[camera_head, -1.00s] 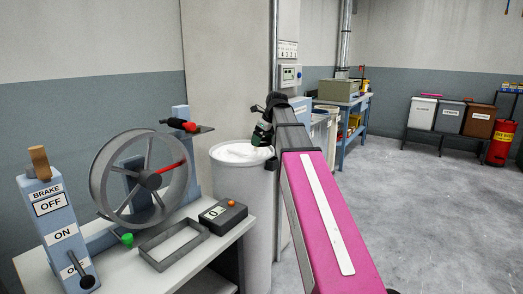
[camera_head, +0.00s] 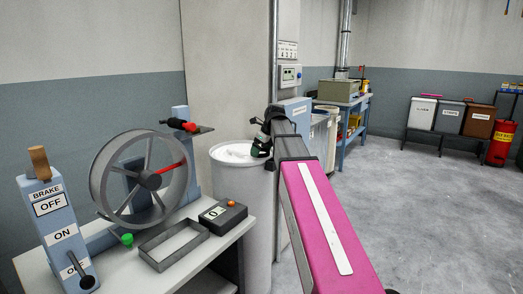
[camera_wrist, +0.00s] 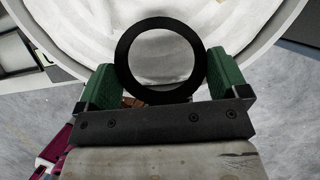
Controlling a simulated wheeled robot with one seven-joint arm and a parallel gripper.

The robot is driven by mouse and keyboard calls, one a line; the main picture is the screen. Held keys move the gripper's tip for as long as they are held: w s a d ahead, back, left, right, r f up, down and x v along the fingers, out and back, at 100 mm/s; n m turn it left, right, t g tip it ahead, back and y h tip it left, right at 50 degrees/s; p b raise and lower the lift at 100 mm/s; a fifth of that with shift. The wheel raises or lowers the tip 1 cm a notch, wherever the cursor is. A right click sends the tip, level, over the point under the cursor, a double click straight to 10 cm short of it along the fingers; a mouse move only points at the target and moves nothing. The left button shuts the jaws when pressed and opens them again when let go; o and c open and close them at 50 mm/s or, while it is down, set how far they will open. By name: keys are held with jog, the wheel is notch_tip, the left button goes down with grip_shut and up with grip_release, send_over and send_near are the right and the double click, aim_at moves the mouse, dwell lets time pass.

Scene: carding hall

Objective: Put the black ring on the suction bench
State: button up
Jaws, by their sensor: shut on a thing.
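My gripper (camera_head: 262,145) is above the right rim of the white drum in the head view. In the wrist view, my gripper (camera_wrist: 160,75) has its green fingers shut on the black ring (camera_wrist: 160,97), one on each side. The ring is held with its opening facing the camera, and the pale drum shows through it. The ring cannot be made out in the head view. A blue bench (camera_head: 352,103) stands at the back below a metal duct; I cannot read a label that names it the suction bench.
The white drum (camera_head: 237,154) is directly below my gripper. A table at left holds a spoked wheel (camera_head: 140,180), a brake lever box (camera_head: 55,225), a grey frame (camera_head: 172,247) and a small meter (camera_head: 222,217).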

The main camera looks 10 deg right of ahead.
jog(key=shift+f, duration=0.35)
jog(key=o, duration=0.6)
jog(key=shift+c, duration=0.2)
jog(key=shift+r, duration=0.1)
